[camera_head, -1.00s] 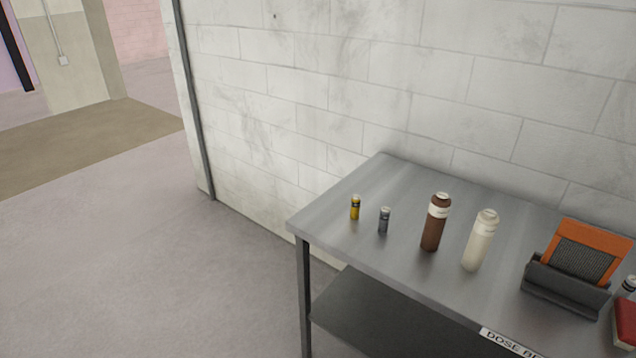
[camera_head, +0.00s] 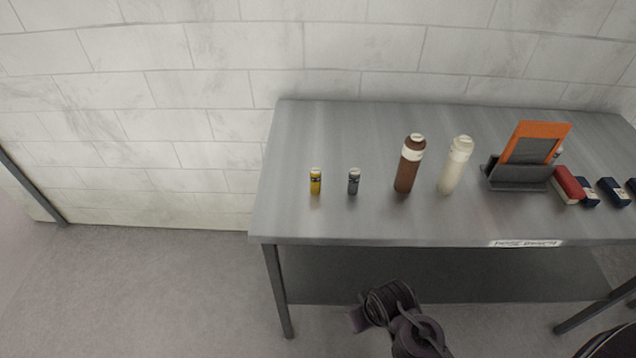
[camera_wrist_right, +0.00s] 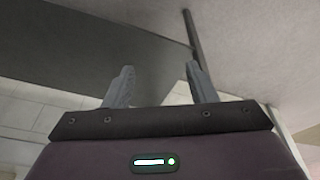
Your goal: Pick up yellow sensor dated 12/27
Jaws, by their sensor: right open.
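A small yellow cylindrical sensor (camera_head: 315,182) with a pale cap stands upright near the left end of the grey metal table (camera_head: 330,222). Its date is too small to read. A similar dark grey sensor (camera_head: 353,182) stands just to its right. My right gripper (camera_wrist_right: 160,88) shows in the right wrist view, open with nothing between its fingers, with a dark grey surface and a post beyond it. It is well away from the yellow sensor. In the head view part of my arm shows low in front of the table, but no fingertips of my left gripper are visible.
Right of the sensors stand a brown bottle (camera_head: 408,166) and a cream bottle (camera_head: 456,168). Farther right are an orange-framed panel in a dark holder (camera_head: 518,174), a red item (camera_head: 567,185) and dark blue items (camera_head: 613,192). Tabletop around the sensors is clear. A lower shelf (camera_head: 440,275) lies beneath.

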